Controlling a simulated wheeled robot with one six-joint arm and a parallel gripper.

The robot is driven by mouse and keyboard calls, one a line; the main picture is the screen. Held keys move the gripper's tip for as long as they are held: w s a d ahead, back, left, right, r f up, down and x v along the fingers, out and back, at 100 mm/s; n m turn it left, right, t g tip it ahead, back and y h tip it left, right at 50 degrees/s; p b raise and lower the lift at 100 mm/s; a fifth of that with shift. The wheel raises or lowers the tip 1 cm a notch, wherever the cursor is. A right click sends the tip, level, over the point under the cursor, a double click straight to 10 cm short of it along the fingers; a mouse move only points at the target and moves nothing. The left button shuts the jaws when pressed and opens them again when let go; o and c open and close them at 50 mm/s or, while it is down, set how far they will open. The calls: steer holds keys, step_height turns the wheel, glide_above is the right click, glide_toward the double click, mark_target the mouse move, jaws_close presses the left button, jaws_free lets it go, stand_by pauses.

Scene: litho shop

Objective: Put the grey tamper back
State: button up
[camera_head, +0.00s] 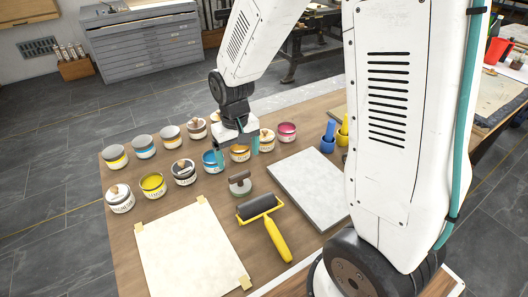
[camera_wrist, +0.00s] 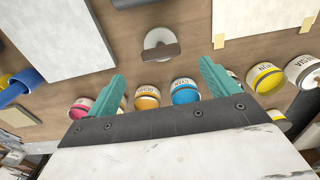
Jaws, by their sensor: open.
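A short grey disc with a dark grey-brown bar handle (camera_head: 240,187), which looks like the grey tamper, stands upright on the brown table between the ink tins and the roller. It shows in the wrist view as a pale ring-like disc under a bar (camera_wrist: 157,36), ahead of my fingers. My gripper (camera_head: 237,149) is open and empty, its two teal fingers over the row of ink tins behind the tamper. In the wrist view the fingers of my gripper (camera_wrist: 161,70) are spread wide, apart from the tamper. Parts of some tins are hidden behind the gripper.
Several ink tins (camera_head: 152,186) stand in rows at the left and back. A yellow-handled roller (camera_head: 277,240) lies in front of the tamper. A grey slab (camera_head: 307,185) lies to its right, a taped paper sheet (camera_head: 190,255) at front left. Blue and yellow holders (camera_head: 327,144) stand behind the slab.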

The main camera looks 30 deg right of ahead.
steer(key=s+d+r+t, duration=0.1)
steer(key=s+d+r, duration=0.2)
steer(key=s+r, duration=1.6)
steer(key=s, duration=0.4)
steer(key=shift+w, duration=0.1)
